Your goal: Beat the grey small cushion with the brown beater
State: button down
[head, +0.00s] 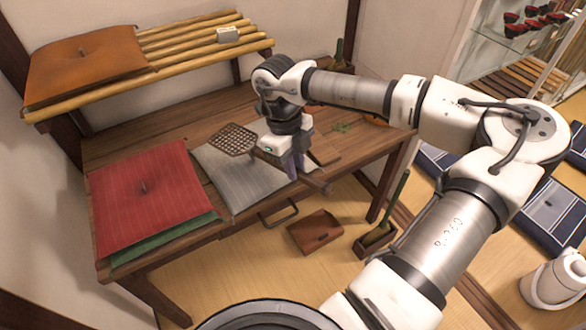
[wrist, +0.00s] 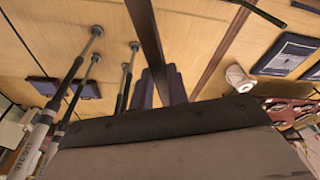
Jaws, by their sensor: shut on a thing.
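The grey small cushion (head: 240,178) lies flat on the wooden table, beside the red cushion, in the head view. The brown beater (head: 233,139) has a lattice head, which shows over the far left part of the grey cushion. Its handle runs right to my gripper. My gripper (head: 293,168) is shut on the handle above the cushion's right side, and the handle's end sticks out to the right. I cannot tell how far the beater head is above the cushion. In the wrist view the gripper fingers (wrist: 160,88) show with a brown bar between them, probably the handle.
A red cushion (head: 150,195) lies on a green one (head: 165,238) at the table's left. An orange cushion (head: 85,65) and a small box (head: 228,34) sit on a bamboo rack (head: 190,42) behind. A brown tray (head: 316,232) and a dustpan (head: 375,240) are on the floor.

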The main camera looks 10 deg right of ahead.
notch_tip(320, 180, down, 10)
jog(key=w+a+g+h+b, duration=0.1)
jog(key=g+b, duration=0.1)
jog(key=b, duration=0.6)
jog(key=r+p, duration=0.2)
jog(key=r, duration=0.1)
jog(key=r+t+p, duration=0.1)
jog(key=r, duration=0.2)
jog(key=s+d+r+t+y+p, duration=0.1)
jog(key=r+p, duration=0.1)
jog(key=r, duration=0.2)
jog(key=shift+s+p, duration=0.1)
jog(key=shift+p, duration=0.2)
jog(key=shift+f, duration=0.1)
